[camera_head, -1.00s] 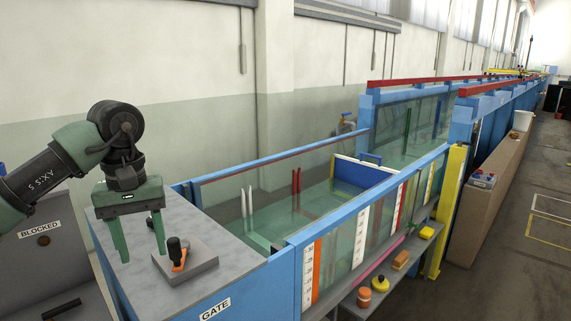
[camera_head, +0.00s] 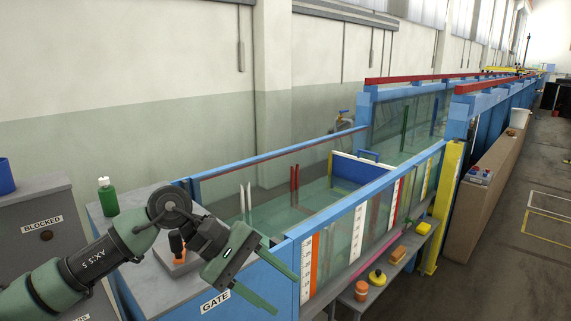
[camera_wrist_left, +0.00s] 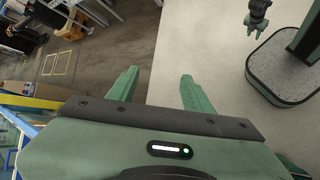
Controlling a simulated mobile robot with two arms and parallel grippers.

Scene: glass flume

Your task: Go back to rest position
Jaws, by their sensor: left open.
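My left gripper (camera_head: 284,293) is open and empty in the head view. It is low in front of the gate box, in front of the near end of the flume (camera_head: 340,215), with its fingers pointing right and down.
A green bottle (camera_head: 108,198) stands on the gate box and a blue cup (camera_head: 6,177) on the box marked BLOCKED (camera_head: 40,210).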

